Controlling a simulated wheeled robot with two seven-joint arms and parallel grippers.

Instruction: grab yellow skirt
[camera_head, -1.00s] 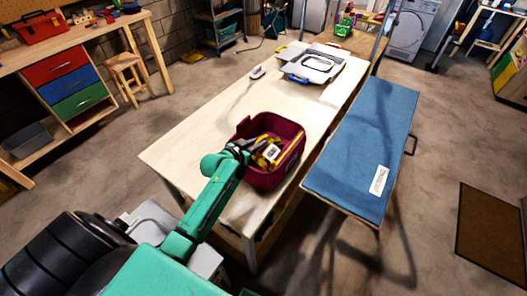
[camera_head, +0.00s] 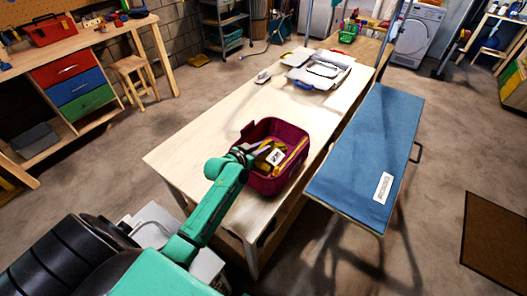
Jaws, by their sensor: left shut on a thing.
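A dark red basket (camera_head: 272,183) stands near the front end of the wooden table. Yellow cloth (camera_head: 293,152), which looks like the yellow skirt, lies inside it. A part with a white label shows over the cloth. My left gripper (camera_head: 266,156) reaches into the basket from the left, at the yellow cloth. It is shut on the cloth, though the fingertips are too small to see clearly. My right gripper is not in view.
The wooden table (camera_head: 215,135) is mostly bare in its middle. A blue ironing board (camera_head: 372,140) stands close on the right.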

